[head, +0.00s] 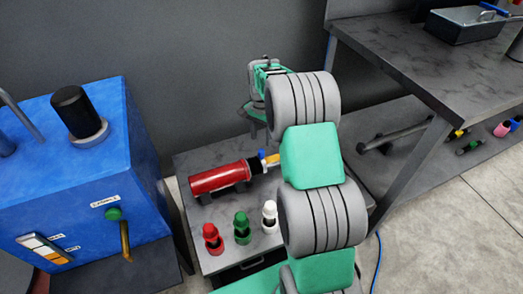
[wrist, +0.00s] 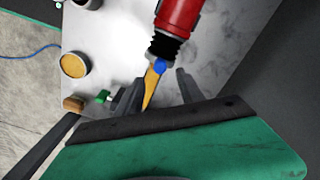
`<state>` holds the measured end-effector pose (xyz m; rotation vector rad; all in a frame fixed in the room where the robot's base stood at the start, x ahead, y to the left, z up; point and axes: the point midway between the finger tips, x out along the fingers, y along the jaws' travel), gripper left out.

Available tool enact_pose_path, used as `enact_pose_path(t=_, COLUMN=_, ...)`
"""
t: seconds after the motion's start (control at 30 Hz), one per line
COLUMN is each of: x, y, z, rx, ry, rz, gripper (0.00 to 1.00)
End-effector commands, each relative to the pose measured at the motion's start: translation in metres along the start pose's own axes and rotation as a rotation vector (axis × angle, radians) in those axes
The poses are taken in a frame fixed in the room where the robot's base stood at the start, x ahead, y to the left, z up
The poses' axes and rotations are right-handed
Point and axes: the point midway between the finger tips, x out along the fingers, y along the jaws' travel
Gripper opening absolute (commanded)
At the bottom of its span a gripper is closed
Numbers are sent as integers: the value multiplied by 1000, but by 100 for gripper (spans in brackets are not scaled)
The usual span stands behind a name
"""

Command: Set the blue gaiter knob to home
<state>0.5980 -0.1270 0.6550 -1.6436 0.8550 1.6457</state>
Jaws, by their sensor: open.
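A red cylinder (head: 218,178) lies on the small grey table, with a black ribbed gaiter at its right end. A small blue knob (head: 262,154) and a yellow piece (head: 272,158) show beside the gaiter, partly behind my arm. In the wrist view the blue knob (wrist: 159,67) sits at the gaiter's end, and the yellow piece (wrist: 152,86) extends from it toward my gripper. My gripper (wrist: 160,78) is open, its two dark fingers either side of the yellow piece in the picture. Contact cannot be told. In the head view the fingers are mostly hidden.
Red (head: 212,238), green (head: 241,228) and white (head: 270,217) knobbed pieces stand at the table's front. A blue machine (head: 80,180) with a black knob and levers is at left. A grey workbench (head: 420,65) stands at right.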

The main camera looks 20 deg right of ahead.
Motion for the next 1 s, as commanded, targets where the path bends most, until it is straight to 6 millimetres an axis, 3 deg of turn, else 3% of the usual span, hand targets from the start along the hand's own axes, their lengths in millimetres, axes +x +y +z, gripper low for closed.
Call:
enact_pose_path(t=0.13, x=14, y=1, z=0, rx=33, ry=-2, rz=1, gripper=45)
enact_pose_path(t=0.33, x=53, y=1, z=0, rx=30, ry=-2, rz=1, gripper=45)
enact_pose_path(t=0.5, x=75, y=0, z=0, rx=29, ry=-1, rz=0, gripper=45)
enact_pose_path(t=0.8, x=78, y=0, z=0, rx=27, ry=1, rz=-1, gripper=44)
enact_pose_path(t=1.0, x=77, y=0, z=0, rx=27, ry=1, rz=-1, gripper=28)
